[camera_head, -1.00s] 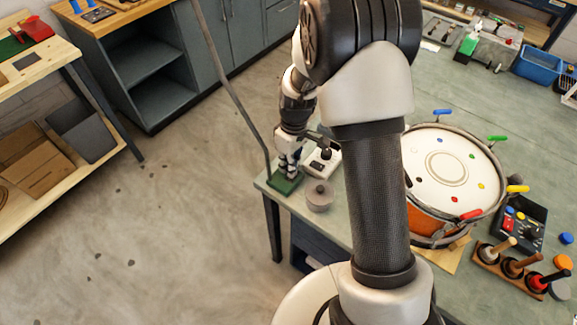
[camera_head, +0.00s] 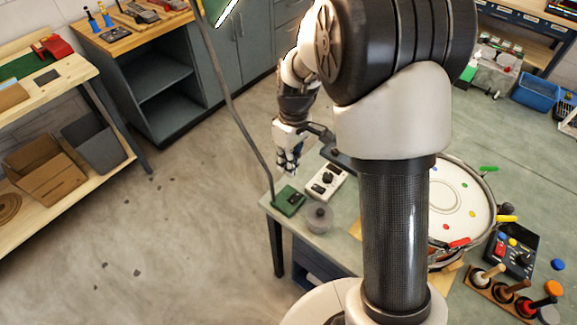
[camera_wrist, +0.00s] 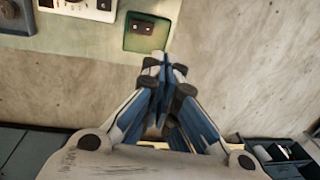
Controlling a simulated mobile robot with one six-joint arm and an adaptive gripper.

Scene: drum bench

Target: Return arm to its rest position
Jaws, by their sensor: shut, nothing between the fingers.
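My gripper (camera_head: 288,168) is shut and empty in the head view, raised in the air near the left corner of the green bench. In the wrist view my gripper (camera_wrist: 164,66) has its fingertips together, pointing toward a green block (camera_wrist: 148,32) at the bench's edge. In the head view this green block (camera_head: 289,200) lies on the bench corner, below and apart from the fingers. My upper arm hides part of the drum (camera_head: 452,200).
A grey round pot (camera_head: 319,218) and a white control box (camera_head: 326,182) stand near the bench corner. A lamp pole (camera_head: 240,122) rises beside the arm. A rack of handled tools (camera_head: 507,293) and a blue bin (camera_head: 535,91) are on the right.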

